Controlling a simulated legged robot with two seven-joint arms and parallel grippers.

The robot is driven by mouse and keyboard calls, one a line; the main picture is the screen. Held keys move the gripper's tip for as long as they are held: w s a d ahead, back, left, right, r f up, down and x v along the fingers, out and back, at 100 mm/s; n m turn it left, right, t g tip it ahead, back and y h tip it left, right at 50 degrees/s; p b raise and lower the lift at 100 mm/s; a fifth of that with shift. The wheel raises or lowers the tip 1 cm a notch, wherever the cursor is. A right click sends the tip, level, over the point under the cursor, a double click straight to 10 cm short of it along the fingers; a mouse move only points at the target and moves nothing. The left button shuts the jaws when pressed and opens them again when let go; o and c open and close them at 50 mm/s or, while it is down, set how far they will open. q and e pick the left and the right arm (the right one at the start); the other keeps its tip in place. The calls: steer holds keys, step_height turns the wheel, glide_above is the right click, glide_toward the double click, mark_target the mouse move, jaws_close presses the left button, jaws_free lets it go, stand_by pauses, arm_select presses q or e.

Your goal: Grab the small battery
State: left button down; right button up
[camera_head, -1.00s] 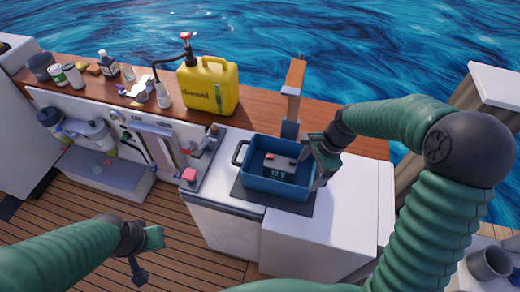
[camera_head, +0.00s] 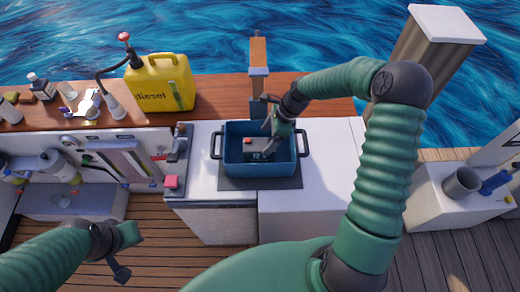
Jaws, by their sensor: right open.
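The small battery (camera_head: 257,155) is a dark block with a red cap and light markings. It lies inside the blue bin (camera_head: 237,167), which stands on a dark mat on the white counter. My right gripper (camera_head: 272,140) is over the bin's right half, close above the battery, and is open. Whether its fingers touch the battery cannot be made out. My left gripper (camera_head: 132,254) hangs over the wooden deck at lower left, with its jaws apart and empty, away from the bin.
A yellow diesel can (camera_head: 160,84) stands on the wooden ledge behind the counter. An upright wooden-handled post (camera_head: 258,65) rises behind the bin. A white box with a grey cup (camera_head: 461,184) stands at right. White counter right of the bin is clear.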

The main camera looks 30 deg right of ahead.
mark_target(256, 150)
steer(key=x, duration=0.2)
steer(key=a+x, duration=0.1)
steer(key=x, duration=0.5)
steer(key=shift+s+a+r, duration=0.2)
steer(key=shift+r, duration=0.1)
steer(key=shift+w+f, duration=0.1)
steer(key=shift+f, duration=0.1)
steer(key=shift+w+d+f, duration=0.1)
steer(key=shift+d, duration=0.35)
steer(key=shift+c, duration=1.3)
steer(key=c, duration=0.5)
steer(key=shift+a, duration=0.3)
steer(key=c, duration=0.7)
jaws_close()
steer(key=shift+d, duration=0.1)
